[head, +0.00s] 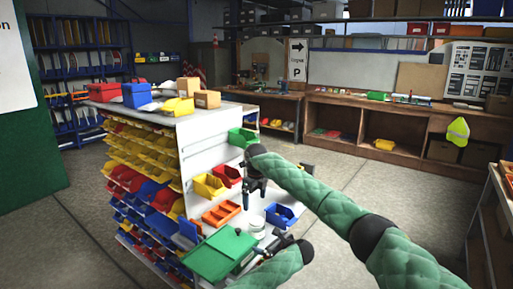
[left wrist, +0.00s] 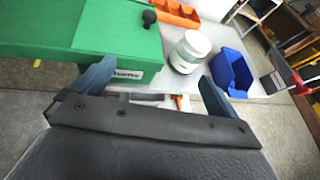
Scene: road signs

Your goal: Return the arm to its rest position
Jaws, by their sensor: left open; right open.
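My left gripper (head: 277,244) is low in the head view, beside the green lidded box (head: 218,256) on the white shelf. In the left wrist view its two blue-grey fingers (left wrist: 155,88) are spread apart with nothing held between them. The green box (left wrist: 120,40) fills the upper left of that view, close to the left finger. My right gripper (head: 254,188) hangs above the shelf, pointing down, open, with nothing visible in it. Both arms wear green quilted sleeves; the right arm reaches across from the lower right.
A white jar (head: 257,229), a blue bin (head: 282,215) and an orange bin (head: 221,213) stand near the grippers. Yellow (head: 209,186), red (head: 227,174) and green (head: 242,138) bins sit farther back. A wooden shelf (head: 503,205) stands at right. Open floor (head: 365,185) lies between.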

